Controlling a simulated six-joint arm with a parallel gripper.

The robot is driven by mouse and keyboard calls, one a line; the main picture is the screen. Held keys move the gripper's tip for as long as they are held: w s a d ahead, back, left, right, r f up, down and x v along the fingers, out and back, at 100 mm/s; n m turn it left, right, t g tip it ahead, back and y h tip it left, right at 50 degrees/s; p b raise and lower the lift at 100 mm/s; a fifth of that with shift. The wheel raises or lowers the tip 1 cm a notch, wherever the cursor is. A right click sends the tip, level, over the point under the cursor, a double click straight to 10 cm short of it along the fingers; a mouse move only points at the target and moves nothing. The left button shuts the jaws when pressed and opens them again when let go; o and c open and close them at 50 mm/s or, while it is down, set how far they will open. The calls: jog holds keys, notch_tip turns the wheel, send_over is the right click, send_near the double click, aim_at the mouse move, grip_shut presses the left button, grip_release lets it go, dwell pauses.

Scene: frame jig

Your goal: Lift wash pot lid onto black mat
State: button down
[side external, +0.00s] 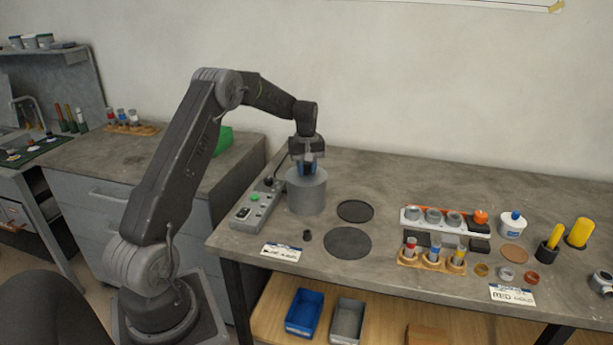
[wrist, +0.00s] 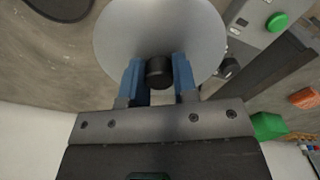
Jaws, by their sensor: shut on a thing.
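The wash pot (side external: 307,197) is a grey cylinder standing near the left end of the bench. Its grey lid (wrist: 160,30) fills the top middle of the wrist view, with a black knob (wrist: 159,72) on it. My gripper (wrist: 159,80) is over the pot, its blue fingers shut on the knob. The lid appears to sit on the pot; I cannot tell if there is a gap. Two dark round mats lie right of the pot: a smaller black one with a rim (side external: 355,211) and a larger dark grey one (side external: 347,243).
A grey control box with a green button (side external: 255,197) stands close left of the pot. A small black piece (side external: 307,235) and a label card (side external: 281,252) lie in front. A white rack (side external: 440,218) and wooden vial holder (side external: 431,259) stand further right.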

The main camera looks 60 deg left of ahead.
jog(key=shift+r, duration=0.5)
jog(key=r, duration=0.3)
jog(key=shift+s+a+r, duration=0.2)
jog(key=shift+s+r, duration=0.05)
jog(key=shift+r, duration=0.05)
jog(key=s+a+r, duration=0.4)
jog(key=s+r, duration=0.4)
jog(key=s, duration=0.2)
jog(key=shift+a+r, duration=0.2)
jog(key=shift+a, duration=0.2)
